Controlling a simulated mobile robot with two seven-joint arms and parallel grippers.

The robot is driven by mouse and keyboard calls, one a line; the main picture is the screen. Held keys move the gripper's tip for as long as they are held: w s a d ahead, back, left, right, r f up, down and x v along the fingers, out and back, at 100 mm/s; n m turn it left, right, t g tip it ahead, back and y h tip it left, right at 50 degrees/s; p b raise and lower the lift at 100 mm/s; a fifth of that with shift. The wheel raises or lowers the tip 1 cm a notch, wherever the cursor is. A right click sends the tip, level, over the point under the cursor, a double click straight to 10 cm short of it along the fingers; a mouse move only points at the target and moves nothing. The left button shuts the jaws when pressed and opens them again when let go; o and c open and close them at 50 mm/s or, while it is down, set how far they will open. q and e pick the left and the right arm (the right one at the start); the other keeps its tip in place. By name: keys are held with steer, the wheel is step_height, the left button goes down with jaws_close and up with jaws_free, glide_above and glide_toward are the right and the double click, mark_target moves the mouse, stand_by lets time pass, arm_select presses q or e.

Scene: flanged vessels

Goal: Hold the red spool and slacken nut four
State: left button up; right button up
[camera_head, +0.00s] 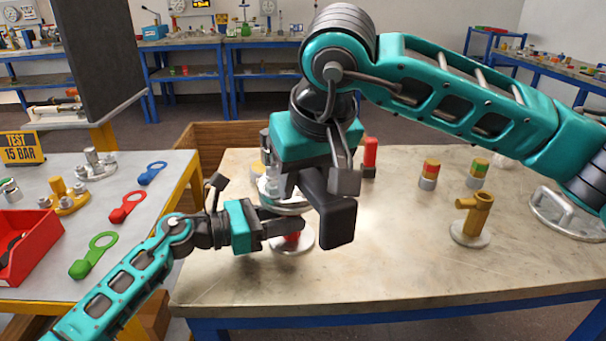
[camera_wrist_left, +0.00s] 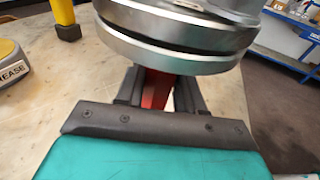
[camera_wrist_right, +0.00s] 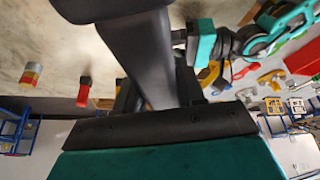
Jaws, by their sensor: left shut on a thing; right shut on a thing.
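The red spool (camera_head: 292,239) stands on a round base beneath a metal flanged vessel (camera_head: 284,206). My left gripper (camera_head: 283,226) is shut on the spool from the left. In the left wrist view the red spool (camera_wrist_left: 156,88) shows between the fingers, just under two stacked flange discs (camera_wrist_left: 175,48). My right gripper (camera_head: 335,185) is above, shut on a bulky dark tool (camera_head: 325,210) that hangs in front of the vessel. The tool (camera_wrist_right: 143,50) fills the middle of the right wrist view. The nuts, including nut four, are hidden, and I cannot tell whether the tool touches one.
A brass fitting (camera_head: 472,218) and two banded stacks (camera_head: 429,173) stand right on the bench, with a lidded plate (camera_head: 565,212) beyond. A red upright piece (camera_head: 369,157) is behind my right gripper. The left table holds coloured wrenches (camera_head: 127,206) and a red bin (camera_head: 25,247). The front right bench is clear.

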steer(key=shift+f, duration=1.1)
steer(key=shift+w+d+n+g+y, duration=0.8)
steer(key=shift+w+d+n, duration=1.25)
steer(key=shift+d+n, duration=0.75)
steer(key=r, duration=0.5)
steer(key=shift+a, duration=0.25)
arm_select(q)
steer(key=o, duration=1)
